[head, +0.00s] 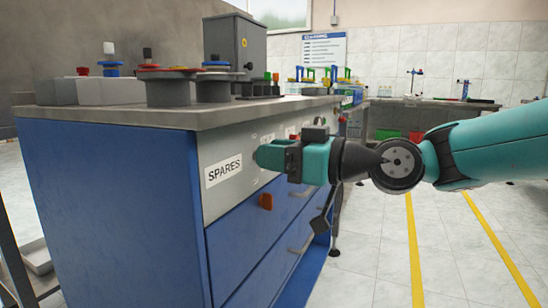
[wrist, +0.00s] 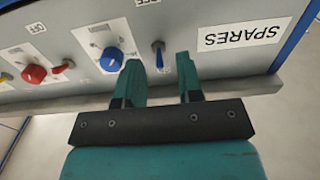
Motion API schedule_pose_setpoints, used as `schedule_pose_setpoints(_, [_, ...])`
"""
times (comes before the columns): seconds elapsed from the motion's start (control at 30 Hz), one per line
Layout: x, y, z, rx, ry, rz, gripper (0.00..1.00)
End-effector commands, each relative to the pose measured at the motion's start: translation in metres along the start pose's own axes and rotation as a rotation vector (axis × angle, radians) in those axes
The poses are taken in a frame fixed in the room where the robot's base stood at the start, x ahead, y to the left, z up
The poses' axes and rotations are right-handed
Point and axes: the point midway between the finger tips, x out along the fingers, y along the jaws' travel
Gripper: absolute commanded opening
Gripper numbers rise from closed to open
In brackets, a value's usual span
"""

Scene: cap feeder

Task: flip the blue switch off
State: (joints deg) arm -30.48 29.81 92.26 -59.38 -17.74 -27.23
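The blue switch (wrist: 160,60) is a small lever on the grey panel. In the wrist view its blue tip points toward the bottom of the picture, away from an upside-down OFF label (wrist: 143,2). My gripper (wrist: 158,66) is open, with its two teal fingers on either side of the switch and a visible gap to each. Whether the fingertips reach the panel is hard to tell. In the head view my gripper (head: 262,156) is at the panel face beside the SPARES label (head: 223,171), and it hides the switch.
A blue knob (wrist: 111,60) sits left of the switch in the wrist view. Farther left are a red switch (wrist: 63,66) and a red knob (wrist: 35,74). An orange-red part (head: 265,201) sticks out below my gripper. The floor right of the cabinet is clear.

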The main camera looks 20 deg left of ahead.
Motion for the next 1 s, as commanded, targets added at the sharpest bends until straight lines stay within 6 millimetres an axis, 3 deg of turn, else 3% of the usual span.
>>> schedule_pose_setpoints(0.33, [0.004,0.0,0.0,0.001,-0.001,0.001,0.34])
schedule_pose_setpoints(0.5, [0.004,0.0,0.0,0.001,-0.001,0.001,0.0])
schedule_pose_setpoints(1.0, [0.003,0.0,0.012,0.0,0.102,0.001,0.0])
